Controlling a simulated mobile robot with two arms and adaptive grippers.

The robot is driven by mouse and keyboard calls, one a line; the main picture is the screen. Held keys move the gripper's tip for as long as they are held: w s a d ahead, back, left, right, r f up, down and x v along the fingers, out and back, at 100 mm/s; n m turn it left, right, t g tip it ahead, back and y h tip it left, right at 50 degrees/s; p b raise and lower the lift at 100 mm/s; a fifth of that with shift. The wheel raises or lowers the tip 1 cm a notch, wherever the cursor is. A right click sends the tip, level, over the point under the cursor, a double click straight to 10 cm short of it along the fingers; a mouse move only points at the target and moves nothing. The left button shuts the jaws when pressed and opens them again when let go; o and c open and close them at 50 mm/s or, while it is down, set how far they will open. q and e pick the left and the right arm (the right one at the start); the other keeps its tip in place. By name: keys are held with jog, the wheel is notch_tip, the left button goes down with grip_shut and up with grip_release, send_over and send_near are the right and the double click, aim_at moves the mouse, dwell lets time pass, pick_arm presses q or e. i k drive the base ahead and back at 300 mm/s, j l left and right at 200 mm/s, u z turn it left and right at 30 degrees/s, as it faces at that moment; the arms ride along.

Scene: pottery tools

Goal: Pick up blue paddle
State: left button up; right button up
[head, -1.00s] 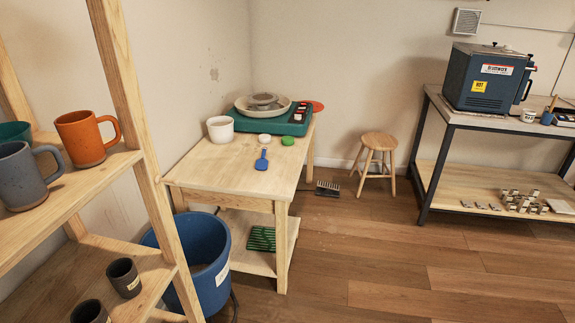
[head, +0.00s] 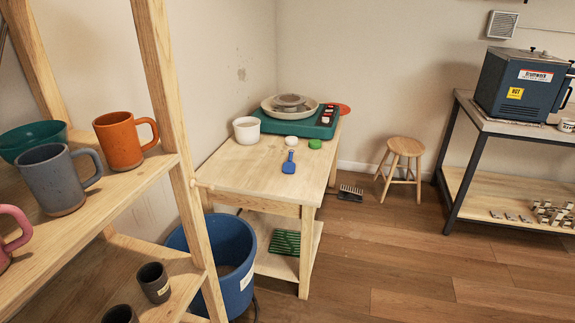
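The blue paddle (head: 289,163) lies flat on the light wooden table (head: 235,174), toward its right side in the head view. It is small, with a wider end toward the front and a narrow end pointing to the back. A white round piece (head: 291,141) and a green round piece (head: 315,144) lie just behind it. Neither of my grippers shows in the head view, and nothing touches the paddle.
A wooden shelf (head: 178,110) with mugs stands close on the left. A blue bucket (head: 236,262) sits on the floor between shelf and table. A stool (head: 405,147) and a kiln bench (head: 459,140) stand right. The floor (head: 400,250) in front is clear.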

aim_at(289, 167)
jog(key=i+l+u, duration=0.1)
jog(key=u, duration=0.35)
jog(key=i+l+u, duration=0.15)
jog(key=u, duration=0.3)
jog(key=i+l+u, duration=0.2)
jog(key=l, duration=0.25)
jog(key=i+l+u, duration=0.15)
jog(key=l, duration=0.35)
jog(key=i+l+u, duration=0.2)
jog(key=l, duration=0.3)
jog(key=l+u, duration=0.15)
jog(key=l, duration=0.35)
